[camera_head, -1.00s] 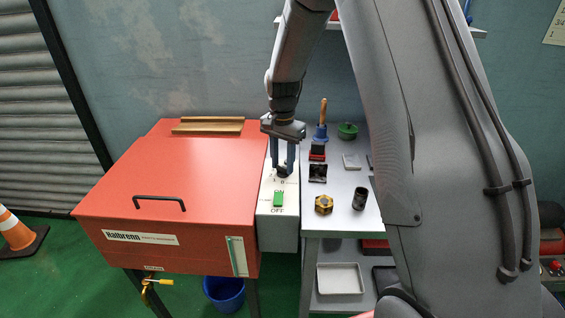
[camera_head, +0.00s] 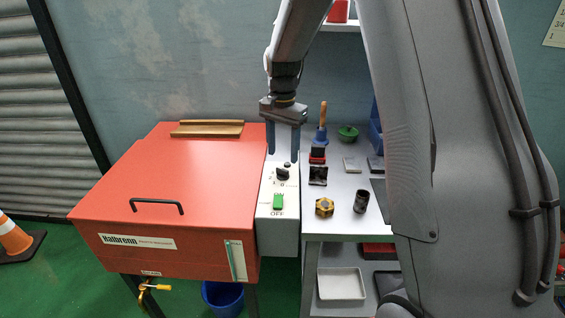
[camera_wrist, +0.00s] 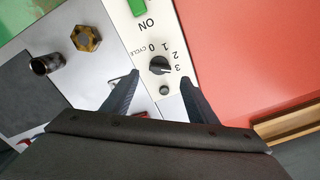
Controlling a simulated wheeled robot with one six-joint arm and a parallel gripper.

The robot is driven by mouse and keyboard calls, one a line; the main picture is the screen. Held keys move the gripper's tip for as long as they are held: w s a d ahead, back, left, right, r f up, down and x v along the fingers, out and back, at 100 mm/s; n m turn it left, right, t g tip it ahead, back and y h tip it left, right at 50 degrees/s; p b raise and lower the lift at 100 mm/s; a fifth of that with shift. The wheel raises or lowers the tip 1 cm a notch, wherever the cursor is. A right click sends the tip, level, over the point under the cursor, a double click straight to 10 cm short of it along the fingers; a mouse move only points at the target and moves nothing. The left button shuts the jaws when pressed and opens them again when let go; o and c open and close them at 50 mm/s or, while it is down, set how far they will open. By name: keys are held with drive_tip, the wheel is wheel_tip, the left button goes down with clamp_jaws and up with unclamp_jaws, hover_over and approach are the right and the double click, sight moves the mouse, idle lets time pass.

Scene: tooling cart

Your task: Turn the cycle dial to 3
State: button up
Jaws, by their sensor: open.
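The cycle dial (camera_head: 283,174) is a small black knob on the pale control panel (camera_head: 264,212) at the red machine's right side. In the wrist view the dial (camera_wrist: 160,65) has the marks 0, 1, 2 and 3 around it. Its ridge seems to point toward the 3, but it is small and hard to read exactly. My gripper (camera_head: 283,156) is open and empty, above and behind the dial. In the wrist view my gripper's fingers (camera_wrist: 160,77) stand apart on either side of the dial, clear of it.
A green switch (camera_head: 278,202) sits on the panel in front of the dial, and a small grey button (camera_wrist: 164,90) sits behind it. The red machine (camera_head: 180,190) stands left. A grey cart top (camera_head: 338,205) at right holds a yellow hex part (camera_head: 324,207) and a black cylinder (camera_head: 361,201).

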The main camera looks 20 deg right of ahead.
drive_tip(key=shift+r, duration=1.25)
